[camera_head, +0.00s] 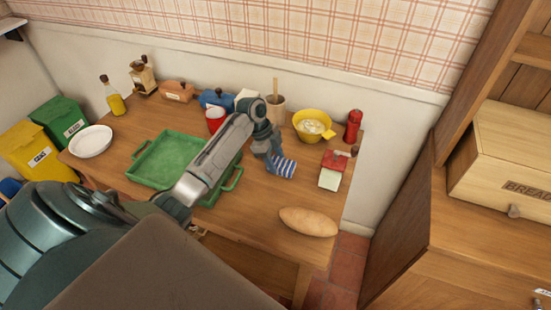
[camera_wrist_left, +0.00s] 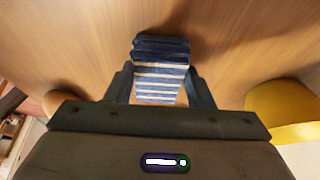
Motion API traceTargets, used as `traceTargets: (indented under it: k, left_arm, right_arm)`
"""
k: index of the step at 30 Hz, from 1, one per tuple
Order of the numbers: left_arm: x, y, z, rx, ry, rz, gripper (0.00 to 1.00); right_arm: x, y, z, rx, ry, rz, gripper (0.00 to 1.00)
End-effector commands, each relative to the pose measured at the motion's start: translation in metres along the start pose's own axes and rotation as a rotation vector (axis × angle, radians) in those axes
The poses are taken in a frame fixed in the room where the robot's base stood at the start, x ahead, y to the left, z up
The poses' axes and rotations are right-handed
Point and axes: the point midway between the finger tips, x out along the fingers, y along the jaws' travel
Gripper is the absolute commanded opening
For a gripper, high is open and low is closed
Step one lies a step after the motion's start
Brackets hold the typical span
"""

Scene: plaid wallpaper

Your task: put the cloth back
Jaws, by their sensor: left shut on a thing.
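The cloth (camera_head: 283,167) is blue and white striped and looks folded. It is at the tip of my left gripper (camera_head: 270,155), over the wooden table, between the green tray and the red-lidded box. In the left wrist view the cloth (camera_wrist_left: 160,72) sits between the two fingers of my left gripper (camera_wrist_left: 160,90), which is shut on it. I cannot tell whether its lower edge touches the table. My right gripper is not in view.
A green tray (camera_head: 143,172) lies left of my arm. A yellow bowl (camera_head: 313,125), red pepper mill (camera_head: 352,126), red-lidded box (camera_head: 330,178) and bread loaf (camera_head: 308,221) stand around the cloth. A bread box (camera_head: 505,155) is on the right cabinet.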

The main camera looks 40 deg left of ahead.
Motion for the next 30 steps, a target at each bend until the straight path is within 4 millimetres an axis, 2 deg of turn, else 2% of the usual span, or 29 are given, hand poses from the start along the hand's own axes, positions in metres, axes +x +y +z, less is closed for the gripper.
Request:
traceTargets:
  k: [2, 3, 5, 6, 17, 20, 30]
  left_arm:
    - [0.003, 0.0, 0.001, 0.0, 0.0, 0.001, 0.23]
    - [0.002, 0.0, 0.001, 0.0, 0.0, 0.0, 0.56]
    - [0.002, 0.0, 0.001, 0.0, 0.0, 0.0, 0.68]
    - [0.002, 0.0, 0.001, 0.0, 0.0, 0.0, 0.7]
    - [-0.005, -0.001, 0.001, 0.0, -0.001, -0.002, 0.7]
    - [-0.018, -0.001, 0.001, 0.002, -0.002, -0.003, 0.7]
    - [-0.09, -0.001, 0.001, 0.001, -0.003, -0.005, 0.7]
  right_arm:
    - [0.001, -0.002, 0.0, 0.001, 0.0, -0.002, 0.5]
    - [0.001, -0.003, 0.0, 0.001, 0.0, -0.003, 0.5]
    - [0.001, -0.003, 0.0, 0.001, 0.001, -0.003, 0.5]
    - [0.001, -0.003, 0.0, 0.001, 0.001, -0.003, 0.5]
    - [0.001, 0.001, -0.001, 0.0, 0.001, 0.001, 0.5]
    - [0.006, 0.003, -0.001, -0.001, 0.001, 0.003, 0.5]
    - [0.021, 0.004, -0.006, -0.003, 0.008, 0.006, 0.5]
